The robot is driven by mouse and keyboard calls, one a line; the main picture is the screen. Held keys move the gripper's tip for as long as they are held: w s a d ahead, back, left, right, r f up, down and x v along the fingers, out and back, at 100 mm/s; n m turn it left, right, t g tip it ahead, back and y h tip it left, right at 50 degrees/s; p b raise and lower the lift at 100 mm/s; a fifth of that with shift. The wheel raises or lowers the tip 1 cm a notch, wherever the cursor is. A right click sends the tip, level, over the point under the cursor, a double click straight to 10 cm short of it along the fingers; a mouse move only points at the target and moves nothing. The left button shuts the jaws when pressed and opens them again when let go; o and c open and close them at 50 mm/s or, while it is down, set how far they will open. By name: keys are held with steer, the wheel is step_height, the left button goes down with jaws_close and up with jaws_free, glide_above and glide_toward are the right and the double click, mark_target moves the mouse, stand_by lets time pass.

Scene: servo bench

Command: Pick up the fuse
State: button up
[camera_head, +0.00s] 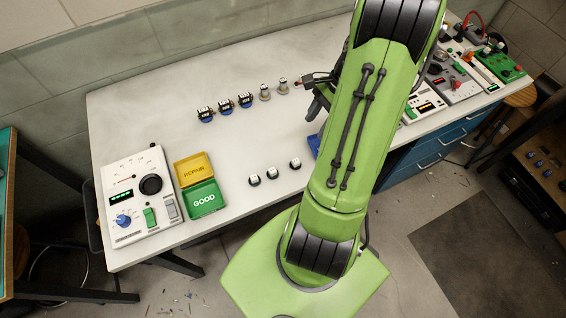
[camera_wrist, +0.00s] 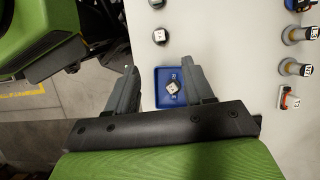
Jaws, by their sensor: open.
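I cannot tell for sure which part is the fuse. A small white part on a red base (camera_wrist: 288,98) lies at the right of the wrist view, beyond my right finger. Two grey cylinders with pale tops stand in the back row, one (camera_head: 264,92) beside the other (camera_head: 283,86). A black part with a white top (camera_wrist: 171,87) sits in a blue tray (camera_wrist: 160,103). My gripper (camera_wrist: 161,68) is open and empty, its fingers on either side of that tray in the wrist view. In the head view my arm hides most of the tray (camera_head: 313,146).
Several blue parts with black-and-white tops (camera_head: 225,108) continue the back row. Three small black-and-white parts (camera_head: 272,173) stand near the front edge. A yellow REPAIR tray (camera_head: 195,168), a green GOOD tray (camera_head: 205,210) and a tester (camera_head: 138,195) are left. More devices (camera_head: 455,75) stand right.

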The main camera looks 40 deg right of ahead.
mark_target(296, 161)
steer(key=b+x, duration=0.2)
steer(key=x, duration=1.3)
steer(key=shift+f, duration=0.25)
steer(key=shift+d+r, duration=0.1)
jaws_close()
